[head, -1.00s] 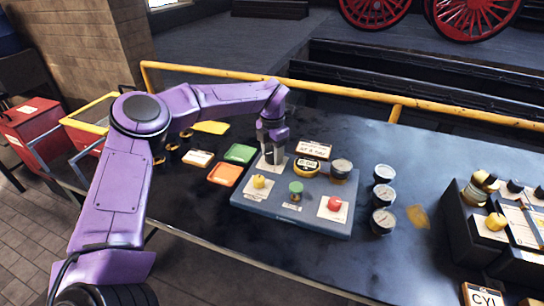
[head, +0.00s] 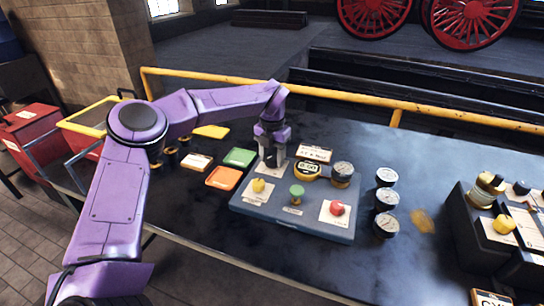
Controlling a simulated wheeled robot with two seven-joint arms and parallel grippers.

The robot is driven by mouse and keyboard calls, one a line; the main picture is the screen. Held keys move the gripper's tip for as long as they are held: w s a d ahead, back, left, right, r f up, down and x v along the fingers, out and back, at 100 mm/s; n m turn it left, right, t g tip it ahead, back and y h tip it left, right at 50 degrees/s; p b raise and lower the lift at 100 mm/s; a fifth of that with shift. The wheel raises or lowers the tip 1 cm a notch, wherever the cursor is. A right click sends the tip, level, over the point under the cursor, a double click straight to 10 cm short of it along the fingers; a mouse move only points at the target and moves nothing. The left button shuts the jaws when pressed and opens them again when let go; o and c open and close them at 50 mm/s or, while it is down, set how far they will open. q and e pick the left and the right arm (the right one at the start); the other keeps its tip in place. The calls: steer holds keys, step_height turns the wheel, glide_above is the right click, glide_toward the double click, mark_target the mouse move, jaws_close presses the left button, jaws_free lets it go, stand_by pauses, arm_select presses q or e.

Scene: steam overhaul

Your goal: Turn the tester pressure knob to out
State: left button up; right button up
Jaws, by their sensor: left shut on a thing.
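The tester (head: 318,228) is a blue-grey panel on the dark bench. My left gripper (head: 272,163) points down at the white plate (head: 264,169) at its back left corner. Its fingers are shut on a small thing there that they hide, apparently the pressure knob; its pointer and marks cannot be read. On the tester's front part are a yellow knob (head: 259,186), a green knob (head: 296,191) and a red knob (head: 337,208). A yellow-rimmed display (head: 307,170) and a round gauge (head: 343,169) stand at the back. My right gripper is out of view.
Three round gauges (head: 386,200) stand right of the tester. A green tray (head: 240,157) and an orange tray (head: 223,177) lie to its left. A dark stand (head: 470,228) with knobs is at the far right. A yellow rail (head: 345,97) runs behind the bench.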

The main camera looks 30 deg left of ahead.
mark_target(272, 156)
arm_select(q)
steer(key=shift+s+f, duration=0.1)
steer(key=shift+f, duration=0.1)
steer(key=o, duration=1)
steer(key=shift+o, duration=0.2)
steer(key=shift+r, duration=0.1)
steer(key=shift+r, duration=0.2)
step_height(272, 156, up, 10)
